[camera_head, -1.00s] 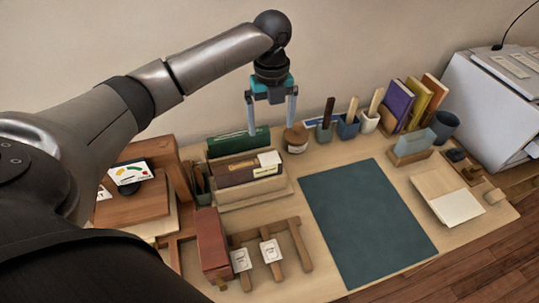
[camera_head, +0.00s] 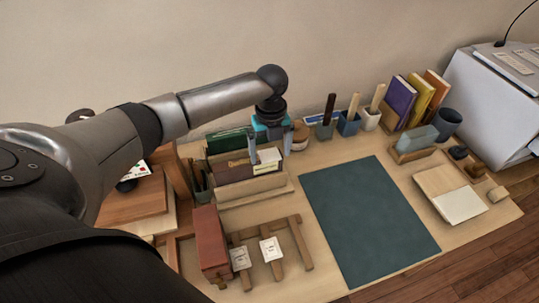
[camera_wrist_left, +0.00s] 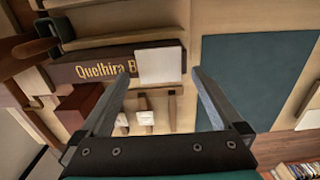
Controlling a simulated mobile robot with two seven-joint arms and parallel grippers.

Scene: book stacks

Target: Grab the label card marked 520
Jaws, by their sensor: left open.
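Two small white cards stand on a wooden rack (camera_head: 304,250) at the front left of the desk, the left card (camera_head: 239,258) and the right card (camera_head: 271,248). Their print is too small to read, so I cannot tell which is marked 520. In the left wrist view the left card (camera_wrist_left: 121,121) and right card (camera_wrist_left: 146,118) show beyond the open fingers. My left gripper (camera_head: 269,158) is open and empty, above and behind the rack, in front of a dark box (camera_head: 230,173) bearing a pale card (camera_head: 267,168). My right gripper is not in view.
A reddish-brown block (camera_head: 210,240) stands just left of the cards. A dark green mat (camera_head: 370,220) lies clear to the right. Pots (camera_head: 348,124), books (camera_head: 400,98) and a grey printer (camera_head: 490,95) line the back and right.

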